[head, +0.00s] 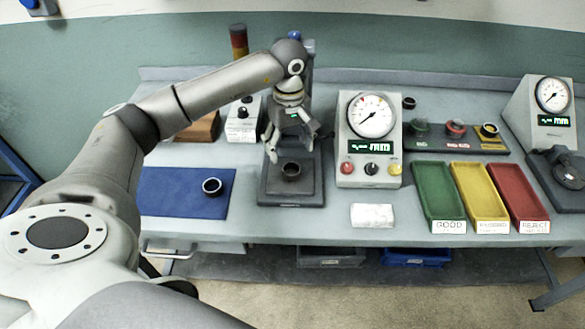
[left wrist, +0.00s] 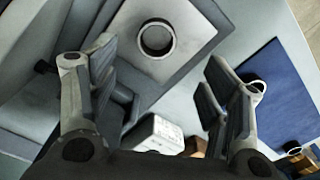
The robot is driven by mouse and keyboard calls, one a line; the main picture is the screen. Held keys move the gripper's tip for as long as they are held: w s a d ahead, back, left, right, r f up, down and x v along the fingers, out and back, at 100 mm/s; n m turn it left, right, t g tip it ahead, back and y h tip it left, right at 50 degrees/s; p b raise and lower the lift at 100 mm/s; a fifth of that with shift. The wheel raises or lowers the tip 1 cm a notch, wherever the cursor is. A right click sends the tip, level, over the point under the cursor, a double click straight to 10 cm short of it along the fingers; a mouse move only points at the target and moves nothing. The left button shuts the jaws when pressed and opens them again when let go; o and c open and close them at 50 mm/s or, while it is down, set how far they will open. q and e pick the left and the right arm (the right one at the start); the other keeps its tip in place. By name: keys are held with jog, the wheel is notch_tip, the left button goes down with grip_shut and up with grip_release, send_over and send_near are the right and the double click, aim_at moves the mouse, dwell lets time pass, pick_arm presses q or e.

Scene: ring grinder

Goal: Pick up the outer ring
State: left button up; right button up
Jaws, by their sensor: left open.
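A dark ring (head: 291,175) lies flat on the light plate of the grey stand (head: 268,198). A second dark ring with a bright rim (head: 212,192) lies on the blue mat (head: 160,205). The frames do not show which one is the outer ring. My left gripper (head: 293,143) is open and empty above the ring on the stand, pointing down. In the left wrist view the stand's ring (left wrist: 157,53) lies beyond the open fingers, clear of both. The mat's ring (left wrist: 261,86) is partly hidden by the right-hand finger. My right gripper is not in view.
A dial gauge box (head: 350,150) stands right of the stand. Green (head: 422,173), yellow (head: 460,173) and red (head: 499,173) trays sit farther right. A white block (head: 372,215) lies near the front edge. A grey box (head: 240,127) stands left of the stand.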

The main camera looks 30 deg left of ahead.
aim_at(291, 166)
pick_arm(q)
notch_tip(291, 166, down, 3)
jog(key=shift+r+p, duration=0.1)
jog(key=shift+p, duration=0.2)
jog(key=shift+d+f, duration=0.1)
jog(key=shift+f, duration=0.2)
notch_tip(291, 166, down, 4)
jog(key=p, duration=0.2)
jog(key=shift+w+d+p, duration=0.15)
jog(key=shift+p, duration=0.2)
jog(key=shift+f, duration=0.4)
jog(key=c, duration=1.3)
jog(key=shift+r, duration=0.1)
